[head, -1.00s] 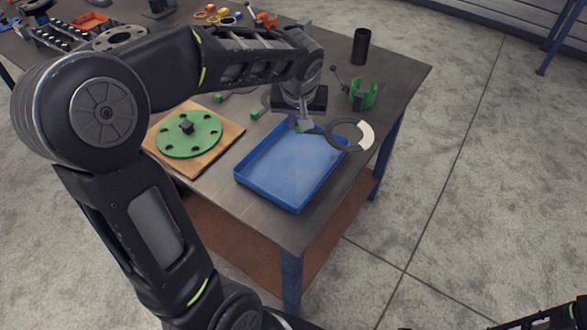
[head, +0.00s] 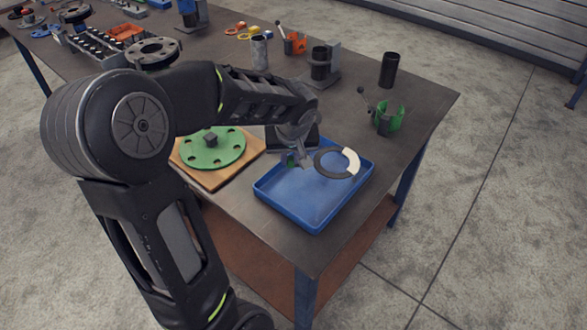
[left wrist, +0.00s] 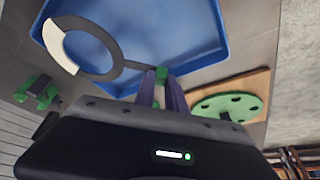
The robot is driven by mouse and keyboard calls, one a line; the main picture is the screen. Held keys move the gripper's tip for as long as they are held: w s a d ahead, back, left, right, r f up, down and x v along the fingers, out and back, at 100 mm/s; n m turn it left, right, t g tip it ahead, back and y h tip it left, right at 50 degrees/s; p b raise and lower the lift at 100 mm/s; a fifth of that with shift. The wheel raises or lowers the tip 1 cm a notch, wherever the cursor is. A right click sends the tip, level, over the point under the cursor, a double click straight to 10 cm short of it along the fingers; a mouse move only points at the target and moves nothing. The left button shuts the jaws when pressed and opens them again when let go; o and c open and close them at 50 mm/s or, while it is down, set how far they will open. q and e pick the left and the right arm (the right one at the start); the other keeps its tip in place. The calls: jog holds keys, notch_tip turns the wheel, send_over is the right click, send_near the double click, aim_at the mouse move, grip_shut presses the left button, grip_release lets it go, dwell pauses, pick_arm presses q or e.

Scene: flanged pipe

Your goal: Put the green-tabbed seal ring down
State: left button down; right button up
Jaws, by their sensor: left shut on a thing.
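The seal ring is a flat dark ring (head: 325,172) with a white section and a green tab. My left gripper (head: 299,160) is shut on its tab. In the left wrist view the green tab (left wrist: 161,74) sits between the fingertips, and the dark ring (left wrist: 115,62) reaches out over the blue tray. In the head view the ring lies within the outline of the blue tray (head: 308,205), near its back right side. I cannot tell how high it is above the tray floor. My right gripper is out of view.
Left of the tray a green flange disc (head: 205,152) lies on a wooden board (head: 255,145). Behind stand a green holder (head: 389,121), a black cylinder (head: 389,70) and a grey cylinder (head: 260,52). The tray's front part is empty.

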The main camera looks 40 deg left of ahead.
aim_at(291, 167)
pick_arm(q)
jog(key=shift+f, duration=0.25)
jog(key=shift+f, duration=1.85)
jog(key=shift+f+b, duration=0.25)
jog(key=shift+b, duration=0.05)
jog(key=c, duration=1.4)
grip_release()
jog(key=shift+r, duration=0.1)
jog(key=shift+r, duration=0.1)
jog(key=shift+d+r+p, duration=0.15)
jog(key=shift+r+p, duration=0.15)
jog(key=shift+r, duration=0.2)
jog(key=v, duration=1.1)
jog(key=shift+s, duration=0.2)
